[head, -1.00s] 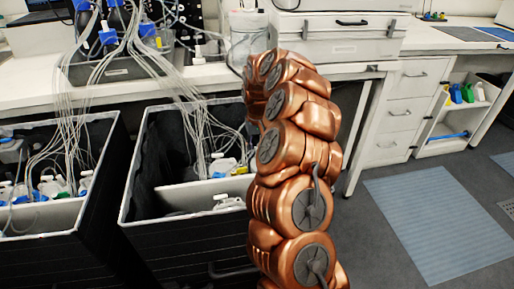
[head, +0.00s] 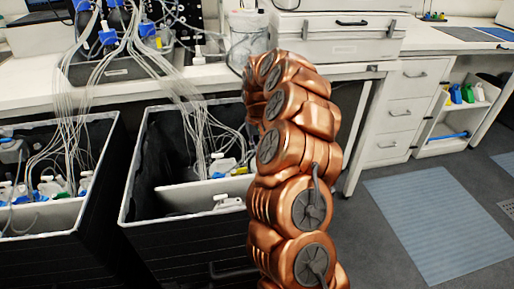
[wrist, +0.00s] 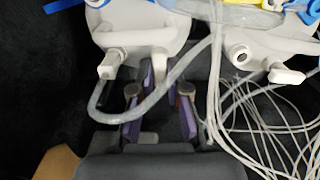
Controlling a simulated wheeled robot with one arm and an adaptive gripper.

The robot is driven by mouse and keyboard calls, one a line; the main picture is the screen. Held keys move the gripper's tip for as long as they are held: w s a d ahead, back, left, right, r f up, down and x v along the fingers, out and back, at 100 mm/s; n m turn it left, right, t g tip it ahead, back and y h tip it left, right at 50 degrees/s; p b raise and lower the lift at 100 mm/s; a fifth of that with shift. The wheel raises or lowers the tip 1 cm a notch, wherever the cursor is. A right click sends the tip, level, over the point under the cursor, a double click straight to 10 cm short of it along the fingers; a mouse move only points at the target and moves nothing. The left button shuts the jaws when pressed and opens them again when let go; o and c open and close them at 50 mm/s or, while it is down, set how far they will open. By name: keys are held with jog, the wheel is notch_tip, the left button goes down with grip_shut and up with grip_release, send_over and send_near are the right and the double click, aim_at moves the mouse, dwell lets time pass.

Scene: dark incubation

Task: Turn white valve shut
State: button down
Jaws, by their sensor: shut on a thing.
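In the wrist view my gripper (wrist: 160,82) reaches in below the white containers, with purple pads on its fingers. A white valve (wrist: 110,63) sticks out of the left white container (wrist: 143,27), left of my fingers. A clear tube (wrist: 105,116) loops from it across the fingers. Another white valve (wrist: 285,74) is on the right container (wrist: 270,48), apart from my gripper. In the head view my gripper is hidden behind my copper arm.
Two black bins (head: 128,205) hold white containers and many thin tubes (head: 200,110) hanging from the bench (head: 220,75). In the wrist view loose tubes (wrist: 250,125) crowd the right side. Dark bin lining (wrist: 40,80) lies at left.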

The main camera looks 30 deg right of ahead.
jog(key=shift+m, duration=0.3)
jog(key=m+b, duration=0.2)
jog(key=m, duration=0.1)
jog(key=shift+d+f+m, duration=0.1)
jog(key=shift+d+m, duration=0.05)
jog(key=shift+m, duration=0.15)
jog(key=m+b, duration=0.1)
jog(key=m, duration=0.3)
jog(key=shift+s+m, duration=0.1)
jog(key=shift+m, duration=0.2)
jog(key=m, duration=0.4)
jog(key=shift+s+b, duration=0.1)
jog(key=shift+b, duration=0.3)
jog(key=shift+m, duration=2.5)
jog(key=c, duration=1.2)
grip_release()
